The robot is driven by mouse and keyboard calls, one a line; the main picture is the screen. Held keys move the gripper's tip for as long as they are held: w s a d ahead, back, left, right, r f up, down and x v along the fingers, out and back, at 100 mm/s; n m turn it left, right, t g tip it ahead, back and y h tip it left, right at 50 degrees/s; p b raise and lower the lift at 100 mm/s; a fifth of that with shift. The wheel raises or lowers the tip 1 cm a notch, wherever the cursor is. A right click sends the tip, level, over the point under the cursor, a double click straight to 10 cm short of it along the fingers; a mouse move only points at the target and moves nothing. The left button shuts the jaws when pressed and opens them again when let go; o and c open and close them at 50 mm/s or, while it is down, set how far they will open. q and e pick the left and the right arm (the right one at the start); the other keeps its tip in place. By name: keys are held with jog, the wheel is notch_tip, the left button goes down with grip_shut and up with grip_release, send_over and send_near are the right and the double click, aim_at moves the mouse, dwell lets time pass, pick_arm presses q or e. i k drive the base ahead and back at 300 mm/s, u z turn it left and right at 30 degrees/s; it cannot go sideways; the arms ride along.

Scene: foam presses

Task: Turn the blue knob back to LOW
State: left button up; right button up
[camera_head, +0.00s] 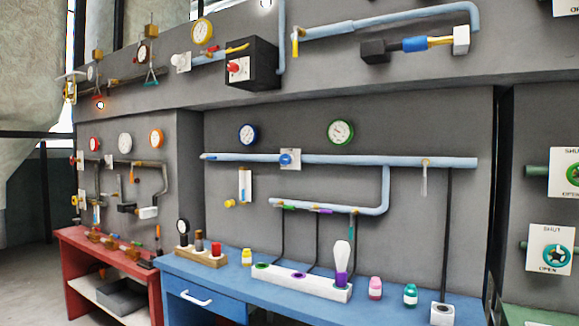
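The blue knob (286,159) sits on a small white plate (295,154) on the pale blue horizontal pipe (355,160), on the grey wall above the blue bench. Markings on the plate are too small to read, so I cannot tell which way the knob points. A blue-rimmed gauge (248,134) hangs above and left of the knob, and a green-rimmed gauge (341,132) above and right. Neither of my grippers shows in the head view.
The blue bench (215,272) stands below, with a white block (300,284) holding a bulb-shaped item, small bottles (375,288) and a wooden rack (200,255). A red bench (105,258) is at left. Valve plates (551,249) are at right. The space before the knob looks clear.

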aim_at(285, 158)
jog(key=i, duration=0.95)
